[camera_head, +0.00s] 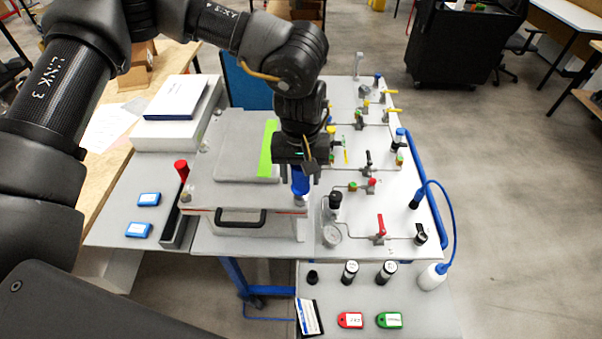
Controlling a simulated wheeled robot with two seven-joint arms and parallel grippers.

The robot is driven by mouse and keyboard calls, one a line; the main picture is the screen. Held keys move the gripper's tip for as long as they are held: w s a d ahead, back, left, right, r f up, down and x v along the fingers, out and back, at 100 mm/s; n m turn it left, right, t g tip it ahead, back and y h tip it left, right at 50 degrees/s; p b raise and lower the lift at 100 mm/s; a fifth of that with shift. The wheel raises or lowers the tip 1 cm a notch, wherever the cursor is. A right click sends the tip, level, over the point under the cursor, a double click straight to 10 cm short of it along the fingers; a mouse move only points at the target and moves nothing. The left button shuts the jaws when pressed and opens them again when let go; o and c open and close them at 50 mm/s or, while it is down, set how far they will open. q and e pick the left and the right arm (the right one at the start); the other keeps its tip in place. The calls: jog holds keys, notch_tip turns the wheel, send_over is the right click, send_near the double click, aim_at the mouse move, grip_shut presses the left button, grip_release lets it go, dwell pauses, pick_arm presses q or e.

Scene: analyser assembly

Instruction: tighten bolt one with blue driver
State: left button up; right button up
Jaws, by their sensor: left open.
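The blue driver (301,183) stands upright at the front right corner of the grey box (225,194), directly below my left gripper (305,168). My left gripper points down and is open at the driver's upper end. The driver's tip is not clear, and any bolt under it is hidden, so I cannot tell whether it sits on bolt one. A small bolt-like part (186,197) shows at the box's front left corner. My right gripper is not in view.
A red-handled driver (181,168) stands in a dark holder left of the box. To the right is a panel (405,205) with valves, tubing and a gauge (331,236). A lower shelf (435,310) holds vials and tags. A black handle (240,218) sticks out in front.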

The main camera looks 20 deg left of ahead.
pick_arm(q)
jog(key=n, duration=0.5)
jog(key=shift+f+n+b, duration=0.15)
jog(key=shift+n+b, duration=0.25)
jog(key=n, duration=0.5)
jog(key=shift+b, duration=0.35)
jog(key=n, duration=0.3)
jog(key=shift+n, duration=0.3)
jog(key=n+b, duration=0.1)
jog(key=n, duration=0.7)
jog(key=shift+a, duration=0.1)
jog(key=shift+c, duration=0.3)
